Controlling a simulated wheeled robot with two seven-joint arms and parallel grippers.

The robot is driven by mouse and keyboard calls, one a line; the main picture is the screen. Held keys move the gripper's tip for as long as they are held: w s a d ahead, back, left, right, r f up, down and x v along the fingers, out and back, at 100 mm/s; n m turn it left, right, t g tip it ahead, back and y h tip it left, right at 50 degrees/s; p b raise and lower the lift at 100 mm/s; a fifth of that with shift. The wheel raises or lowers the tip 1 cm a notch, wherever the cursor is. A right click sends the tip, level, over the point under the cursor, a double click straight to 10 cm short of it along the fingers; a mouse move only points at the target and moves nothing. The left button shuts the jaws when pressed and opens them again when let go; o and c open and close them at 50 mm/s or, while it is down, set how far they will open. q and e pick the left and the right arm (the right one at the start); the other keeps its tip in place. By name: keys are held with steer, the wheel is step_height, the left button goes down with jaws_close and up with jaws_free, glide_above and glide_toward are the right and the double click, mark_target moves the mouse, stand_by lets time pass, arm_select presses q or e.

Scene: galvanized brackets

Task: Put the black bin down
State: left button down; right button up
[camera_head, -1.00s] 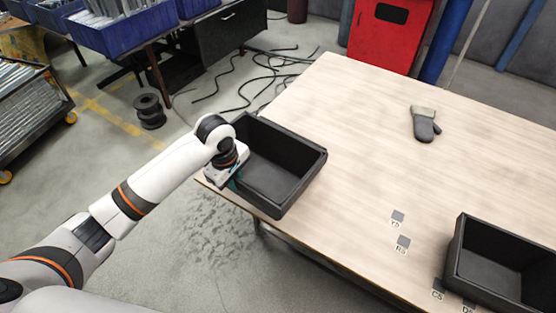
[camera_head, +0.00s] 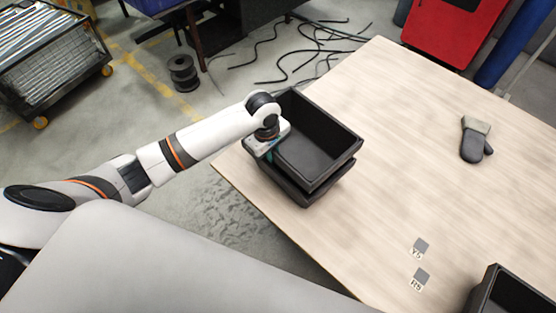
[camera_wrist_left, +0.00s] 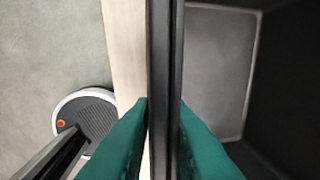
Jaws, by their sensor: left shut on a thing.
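The black bin (camera_head: 316,135) is an open, dark rectangular box at the table's near left corner in the head view. My left gripper (camera_head: 266,152) is shut on its left wall. In the left wrist view the green finger pads of the gripper (camera_wrist_left: 163,115) lie on both sides of the bin wall (camera_wrist_left: 166,50), with the bin's inside to the right. Under the held bin, another dark bin-like shape (camera_head: 296,194) shows at the table edge, mostly hidden. I cannot tell whether the two touch. My right gripper is not in view.
The wooden table (camera_head: 400,150) has clear room in its middle. A grey glove (camera_head: 474,140) lies at the right. Labelled grey squares (camera_head: 421,246) lie near the front edge, beside another black bin (camera_head: 508,292). Cables and a black spool (camera_head: 183,73) are on the floor.

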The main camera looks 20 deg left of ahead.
mark_target(273, 168)
arm_select(q)
steer(key=shift+f, duration=0.7)
step_height(273, 168, down, 2)
steer(key=shift+w+f, duration=0.1)
steer(key=shift+f, duration=0.65)
